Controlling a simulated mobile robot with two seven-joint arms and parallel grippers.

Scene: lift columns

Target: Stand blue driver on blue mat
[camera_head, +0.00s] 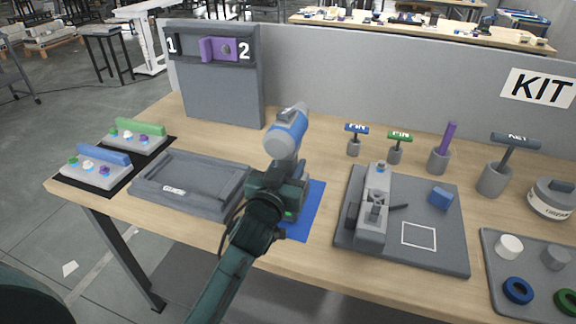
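The blue driver (288,132), with a blue and grey body, is upright or nearly so, its head at the top. My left gripper (280,186) is at its lower part, in front of the handle. The wrist hides the fingertips and the driver's lower end, so I cannot tell whether the fingers are closed on it. The blue mat (313,205) lies flat on the table under the gripper, partly covered by it. I cannot tell whether the driver's base touches the mat. My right gripper is not in view.
A grey tray (150,196) is left of the mat. A grey fixture board (440,245) with a clamp and blue block is on its right. Upright pin tools (354,147) stand behind it. A grey panel (222,95) with a purple part stands at the back left.

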